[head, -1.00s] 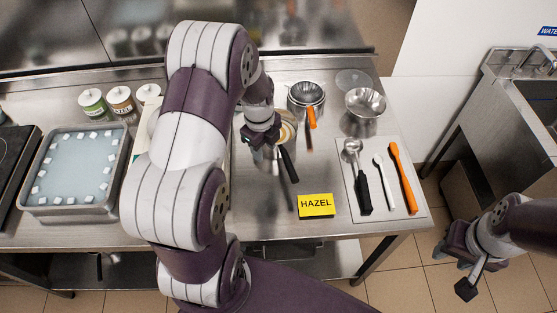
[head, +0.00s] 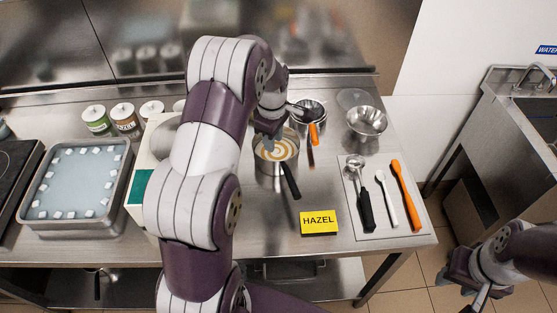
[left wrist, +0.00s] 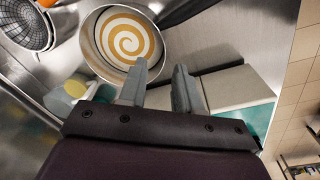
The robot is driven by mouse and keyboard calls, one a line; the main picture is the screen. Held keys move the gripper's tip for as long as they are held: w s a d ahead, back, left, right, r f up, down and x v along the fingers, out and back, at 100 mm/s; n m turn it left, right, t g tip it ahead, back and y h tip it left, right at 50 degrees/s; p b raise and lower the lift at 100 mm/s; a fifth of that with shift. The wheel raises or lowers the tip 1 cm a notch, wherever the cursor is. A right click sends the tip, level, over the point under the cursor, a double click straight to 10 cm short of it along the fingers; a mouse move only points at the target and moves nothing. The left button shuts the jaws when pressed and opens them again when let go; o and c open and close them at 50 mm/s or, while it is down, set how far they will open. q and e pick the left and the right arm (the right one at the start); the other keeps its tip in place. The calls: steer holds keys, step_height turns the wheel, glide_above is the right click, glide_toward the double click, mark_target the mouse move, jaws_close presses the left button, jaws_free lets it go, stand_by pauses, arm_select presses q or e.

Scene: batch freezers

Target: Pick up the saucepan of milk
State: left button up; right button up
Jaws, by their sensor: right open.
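The saucepan (head: 268,171) stands on the steel worktop, its black handle (head: 290,181) pointing toward the front. A cream and caramel-brown swirl shows inside it. In the left wrist view the saucepan (left wrist: 93,58) is at the upper middle, just beyond the fingertips. My left gripper (head: 268,128) is at the pan's far side, close to the rim. In the left wrist view my left gripper (left wrist: 160,70) has its fingers apart with nothing between them; I cannot tell whether a finger touches the rim. My right gripper (head: 463,276) is open and empty, off the worktop's right side.
An orange-handled sieve (head: 313,128) lies right of the pan, near a steel bowl (head: 366,120). Utensils lie on a mat (head: 380,229). A yellow HAZEL card (head: 319,221) is in front. A tray of icy water (head: 75,225) and several jars (head: 124,118) are left.

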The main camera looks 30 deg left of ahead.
mark_target(274, 170)
arm_select(q)
steer(key=f+n+p, duration=0.1)
steer(key=f, duration=0.3)
steer(key=f+n+p, duration=0.1)
steer(key=f+n, duration=0.1)
steer(key=f, duration=0.2)
steer(key=f+n+p, duration=0.1)
steer(key=f+n, duration=0.1)
steer(key=f, duration=0.2)
steer(key=shift+w+a+f, duration=0.1)
steer(key=shift+w+a, duration=0.05)
steer(key=shift+w, duration=0.1)
steer(key=shift+f, duration=0.35)
steer(key=shift+r, duration=0.1)
jaws_close()
steer(key=shift+w, duration=0.1)
stand_by(0.4)
